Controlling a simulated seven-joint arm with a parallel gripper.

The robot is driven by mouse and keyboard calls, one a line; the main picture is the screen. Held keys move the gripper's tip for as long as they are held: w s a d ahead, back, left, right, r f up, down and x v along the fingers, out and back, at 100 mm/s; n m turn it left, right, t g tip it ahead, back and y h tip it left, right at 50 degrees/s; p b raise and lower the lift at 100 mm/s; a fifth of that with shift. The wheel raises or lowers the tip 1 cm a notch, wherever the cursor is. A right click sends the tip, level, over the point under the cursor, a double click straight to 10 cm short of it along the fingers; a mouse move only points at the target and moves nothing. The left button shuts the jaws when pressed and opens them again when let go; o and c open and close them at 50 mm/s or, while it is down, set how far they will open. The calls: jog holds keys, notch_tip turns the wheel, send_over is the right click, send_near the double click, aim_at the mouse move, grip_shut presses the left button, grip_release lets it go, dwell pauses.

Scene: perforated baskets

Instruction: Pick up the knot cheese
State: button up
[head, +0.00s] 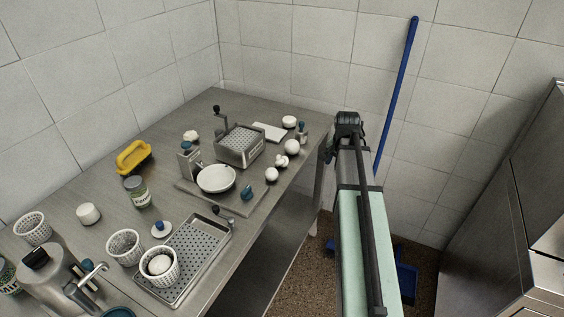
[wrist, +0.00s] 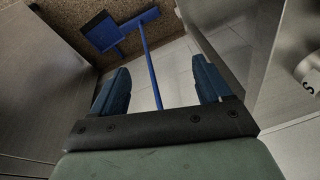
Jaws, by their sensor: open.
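A small white lumpy piece that looks like the knot cheese (head: 281,161) lies on the right part of the steel table (head: 120,112) in the head view, between white balls. Another lumpy white piece (head: 190,136) lies farther left, behind the metal press, so I cannot be sure which is the knot. My gripper (wrist: 160,65) shows in the wrist view with its two blue fingers wide apart and nothing between them. It points down toward the floor, away from the cheeses.
White balls (head: 271,174) lie near the cheese. A perforated metal box (head: 240,147), a white dish (head: 216,179), perforated baskets (head: 124,246) and a drain tray (head: 205,246) crowd the table. A blue dustpan (wrist: 103,31) and a blue pole (head: 400,82) are beyond it.

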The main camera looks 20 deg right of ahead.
jog(key=w+a+r+n, duration=0.2)
jog(key=a+r+n, duration=0.1)
jog(key=a+r, duration=0.6)
jog(key=n, duration=0.4)
send_near(282, 158)
jog(key=shift+t, duration=0.3)
jog(key=shift+s+x, duration=0.1)
jog(key=shift+x, duration=2.35)
jog(key=shift+s+x, duration=0.15)
jog(key=shift+x, duration=2.35)
jog(key=c, duration=1.1)
jog(key=shift+c, duration=0.2)
